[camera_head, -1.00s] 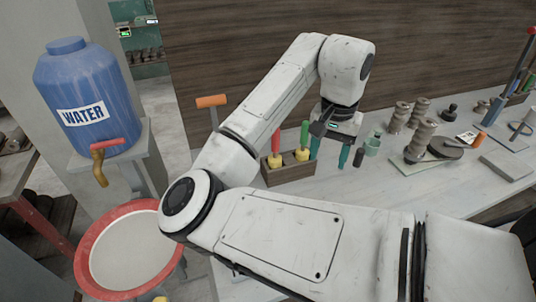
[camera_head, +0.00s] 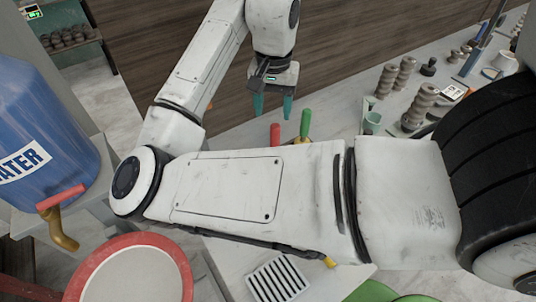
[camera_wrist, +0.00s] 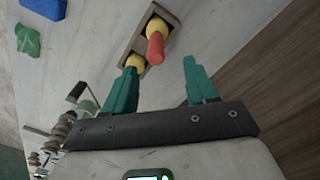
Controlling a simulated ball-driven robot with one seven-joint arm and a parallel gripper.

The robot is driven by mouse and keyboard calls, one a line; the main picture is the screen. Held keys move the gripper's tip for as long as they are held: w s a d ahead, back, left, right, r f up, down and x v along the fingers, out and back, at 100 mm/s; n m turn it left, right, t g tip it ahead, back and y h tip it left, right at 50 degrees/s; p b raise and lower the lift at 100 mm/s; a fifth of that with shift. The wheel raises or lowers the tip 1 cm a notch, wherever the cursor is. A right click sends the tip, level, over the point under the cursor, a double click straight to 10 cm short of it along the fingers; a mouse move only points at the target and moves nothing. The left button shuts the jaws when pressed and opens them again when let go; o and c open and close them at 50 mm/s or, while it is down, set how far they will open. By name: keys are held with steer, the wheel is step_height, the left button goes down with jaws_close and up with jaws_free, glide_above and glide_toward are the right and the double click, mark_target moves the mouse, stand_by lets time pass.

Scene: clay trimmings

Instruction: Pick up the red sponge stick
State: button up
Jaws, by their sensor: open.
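The red sponge stick has a red handle (camera_head: 275,133) that shows upright in the head view, just left of a green handle (camera_head: 305,123). In the wrist view its red handle (camera_wrist: 155,48) points toward me from a yellow sponge (camera_wrist: 158,26) in a wooden holder (camera_wrist: 175,16). A second yellow sponge (camera_wrist: 136,62) sits in the other compartment, partly behind a finger. My gripper (camera_head: 272,107) is open and empty, its teal fingers over the red handle in the head view. In the wrist view the handle lies ahead, between my gripper's fingertips (camera_wrist: 160,66), apart from both.
My arm hides the holder in the head view. Clay pieces (camera_head: 405,75) and a green cup (camera_head: 373,122) stand on the worktop (camera_head: 338,115) to the right. A blue water jug (camera_head: 40,125) and red-rimmed basin (camera_head: 180,262) are at left. A wooden panel (camera_head: 340,40) rises behind.

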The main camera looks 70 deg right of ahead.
mark_target(275, 135)
step_height(275, 135, down, 4)
steer(key=shift+f, duration=0.1)
steer(key=shift+s+d+f+p, duration=0.15)
steer(key=shift+f+p, duration=0.1)
steer(key=shift+f, duration=1.1)
steer(key=shift+s+f+p, duration=0.15)
steer(key=shift+f+p, duration=0.1)
steer(key=shift+f, duration=1.05)
steer(key=shift+c, duration=0.2)
jaws_close()
